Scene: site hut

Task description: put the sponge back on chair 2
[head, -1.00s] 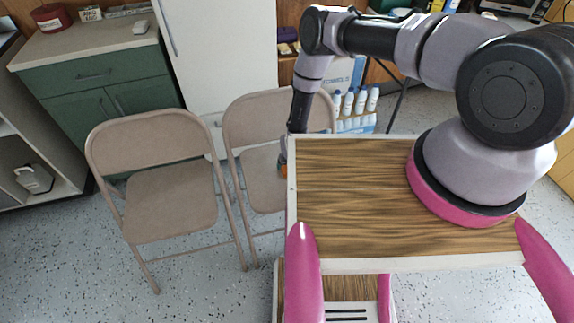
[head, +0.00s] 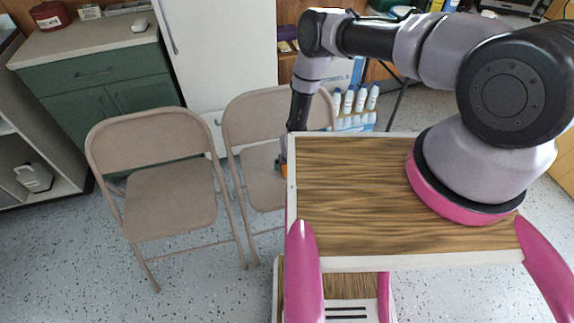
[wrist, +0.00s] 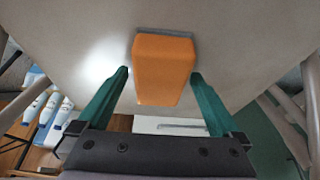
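The sponge (wrist: 164,72) is an orange block with a grey layer at its far end. In the wrist view it sits on the pale chair seat (wrist: 80,35), grey side towards the seat. My gripper (wrist: 161,74) has its two green fingers on either side of the sponge, with a visible gap at the left and a narrower one at the right. In the head view my gripper is mostly hidden behind the wooden top, and a bit of the orange sponge (head: 284,170) shows over the right folding chair (head: 262,178). No chair number is readable.
Another folding chair (head: 170,200) stands to the left, close beside the right one. Behind are a green cabinet (head: 95,90) and a white door or panel (head: 220,60). White bottles (head: 355,102) stand behind the right chair. The speckled floor at the front left is clear.

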